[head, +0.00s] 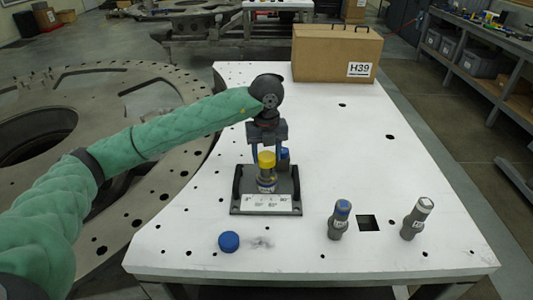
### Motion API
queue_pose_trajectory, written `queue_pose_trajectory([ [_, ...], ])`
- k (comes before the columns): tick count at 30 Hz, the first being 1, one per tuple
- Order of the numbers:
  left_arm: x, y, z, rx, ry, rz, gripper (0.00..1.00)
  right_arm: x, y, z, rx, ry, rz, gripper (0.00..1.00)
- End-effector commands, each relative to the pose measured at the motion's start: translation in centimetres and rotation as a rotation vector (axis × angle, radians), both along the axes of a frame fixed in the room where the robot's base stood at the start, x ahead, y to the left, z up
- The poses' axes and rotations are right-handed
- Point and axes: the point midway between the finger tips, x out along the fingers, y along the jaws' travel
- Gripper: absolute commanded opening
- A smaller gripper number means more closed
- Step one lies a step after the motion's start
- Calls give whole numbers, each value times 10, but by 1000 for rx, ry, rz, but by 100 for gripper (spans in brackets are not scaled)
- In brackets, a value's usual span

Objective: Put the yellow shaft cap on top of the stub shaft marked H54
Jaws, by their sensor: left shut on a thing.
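The yellow shaft cap (266,159) is at the top of a stub shaft (266,182) standing in a dark fixture (237,190) on the white table. I cannot tell whether the cap rests on the shaft or is just above it. My left gripper (268,153) points down, its fingers on either side of the yellow cap, shut on it. The shaft's label is too small to read. A blue-topped part (285,154) shows just behind, partly hidden by the cap and a finger. My right gripper is not in view.
A blue cap (229,241) lies on the table at front left. A cardboard box marked H39 (330,52) is at the back. The right middle is clear.

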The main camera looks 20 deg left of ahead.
Motion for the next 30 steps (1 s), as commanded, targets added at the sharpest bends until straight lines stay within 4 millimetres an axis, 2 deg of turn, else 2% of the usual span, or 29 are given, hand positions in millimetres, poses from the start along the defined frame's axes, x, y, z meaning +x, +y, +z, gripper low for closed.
queue_pose_trajectory([
  [8, 0, 0, 0, 0, 0, 0, 28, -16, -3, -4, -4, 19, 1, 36],
  [14, 0, 0, 0, 0, 0, 0, 28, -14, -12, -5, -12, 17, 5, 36],
  [15, 0, 0, 0, 0, 0, 0, 55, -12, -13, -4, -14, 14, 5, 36],
  [18, 0, 0, 0, 0, 0, 0, 75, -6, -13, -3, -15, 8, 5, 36],
  [25, 0, 0, 0, 0, 0, 0, 75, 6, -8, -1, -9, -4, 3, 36],
  [30, 0, 0, 4, 0, -1, 0, 75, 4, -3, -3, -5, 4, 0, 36],
])
